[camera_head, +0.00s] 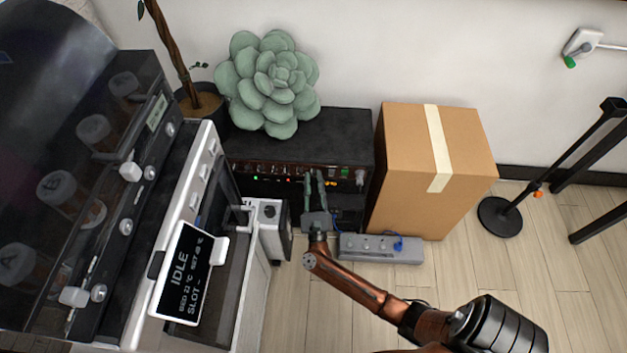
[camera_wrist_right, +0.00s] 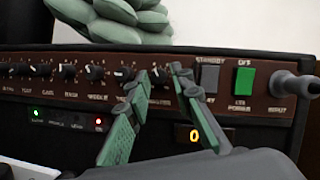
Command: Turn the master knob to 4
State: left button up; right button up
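The amplifier (camera_head: 345,125) is a black box with a brown front panel of knobs, below the big green succulent. In the right wrist view its panel (camera_wrist_right: 30,83) shows a row of black knobs, and an orange display (camera_wrist_right: 194,135) reads 0. My right gripper (camera_head: 314,173) reaches up to this panel. In the right wrist view its two green fingers (camera_wrist_right: 160,72) are apart, with their tips in front of the panel on either side of the master knob (camera_wrist_right: 160,76), above the MASTER label. Whether they touch the knob cannot be told. My left gripper is not in view.
A standby switch (camera_wrist_right: 208,76) and a green switch (camera_wrist_right: 244,82) sit right of the fingers. A cardboard box (camera_head: 425,180) stands right of the amplifier. A grey power strip (camera_head: 375,257) lies on the floor. A printer with an IDLE screen (camera_head: 188,275) is at left.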

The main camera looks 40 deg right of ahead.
jog(key=v, duration=1.2)
jog(key=shift+a, duration=0.1)
